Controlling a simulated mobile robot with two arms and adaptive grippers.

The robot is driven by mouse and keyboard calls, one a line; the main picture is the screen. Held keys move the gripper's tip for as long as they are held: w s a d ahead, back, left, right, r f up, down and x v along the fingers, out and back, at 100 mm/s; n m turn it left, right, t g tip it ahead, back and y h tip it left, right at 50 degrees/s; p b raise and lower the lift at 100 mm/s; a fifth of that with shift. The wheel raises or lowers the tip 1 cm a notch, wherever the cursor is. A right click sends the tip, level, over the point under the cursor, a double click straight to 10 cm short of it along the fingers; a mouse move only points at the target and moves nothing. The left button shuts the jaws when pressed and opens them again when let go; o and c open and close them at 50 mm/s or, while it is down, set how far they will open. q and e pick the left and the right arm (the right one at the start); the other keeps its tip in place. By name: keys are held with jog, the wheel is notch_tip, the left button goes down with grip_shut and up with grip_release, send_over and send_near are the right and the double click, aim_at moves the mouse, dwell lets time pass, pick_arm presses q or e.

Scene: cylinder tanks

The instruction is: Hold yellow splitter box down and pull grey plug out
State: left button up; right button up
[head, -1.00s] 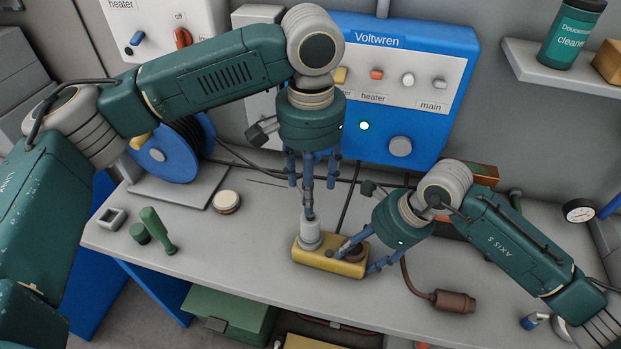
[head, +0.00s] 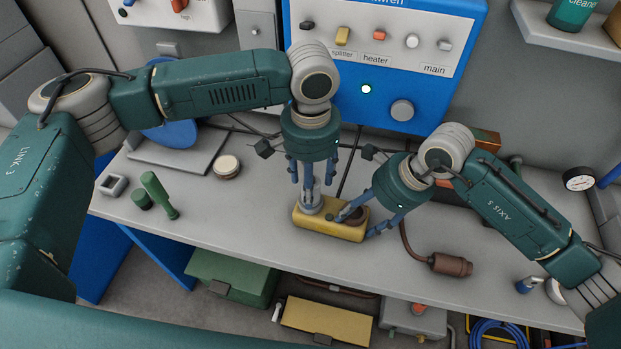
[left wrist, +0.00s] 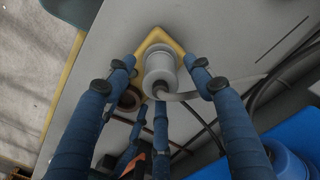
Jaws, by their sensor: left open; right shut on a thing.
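The yellow splitter box (head: 330,230) sits on the grey bench and also shows in the left wrist view (left wrist: 154,37). The grey plug (head: 312,204) stands upright in its left end; from above it is a pale round body (left wrist: 160,74) with a grey cable. My left gripper (head: 309,187) points down over the plug, open. Its fingers are spread on both sides of the plug in the left wrist view (left wrist: 162,66), with gaps visible. My right gripper (head: 353,224) is shut on the box's right end, beside a brown plug (head: 356,214); its fingers partly hide that end.
A brown connector (head: 450,265) on a cable lies to the right. A green-handled tool (head: 158,194) and a round cream-topped thing (head: 227,167) are on the left. The blue power unit (head: 440,110) stands behind. The bench front is clear.

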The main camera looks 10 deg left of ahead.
pick_arm(q)
jog(key=c, duration=1.3)
pick_arm(e)
jog(key=shift+s+d+f, duration=0.25)
jog(key=shift+s+f, duration=0.05)
jog(key=shift+f, duration=0.25)
pick_arm(q)
jog(key=shift+r, duration=3.7)
jog(key=shift+w, duration=0.1)
pick_arm(e)
jog(key=o, duration=1.5)
jog(key=shift+w, duration=0.1)
pick_arm(q)
jog(key=shift+w+d+f, duration=0.1)
pick_arm(e)
jog(key=shift+w, duration=0.15)
